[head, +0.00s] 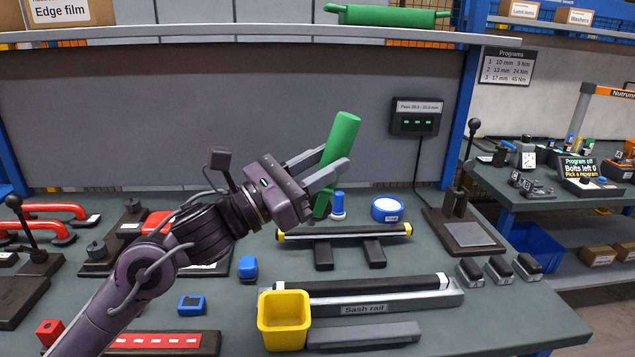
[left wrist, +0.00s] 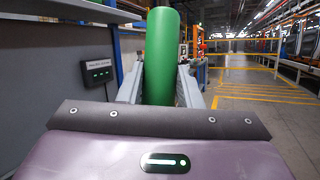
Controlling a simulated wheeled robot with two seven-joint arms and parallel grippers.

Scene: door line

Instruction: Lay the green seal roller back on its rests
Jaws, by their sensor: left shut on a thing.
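A green roller (head: 341,139) is held tilted in the air by my left gripper (head: 328,176). Its upper end leans to the right, and its lower part shows under the fingers. The left fingers are closed around its body; in the left wrist view the green roller (left wrist: 162,55) stands between the two fingers (left wrist: 160,92). My right gripper is not in view.
A green roller-like thing with thin ends (head: 390,16) lies on the upper shelf. A blue-topped stamp (head: 338,206) and a white-and-blue roll (head: 387,209) stand near the bar. A yellow bin (head: 283,322) and the sash rail (head: 365,304) are in front. A lever press (head: 462,225) stands right.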

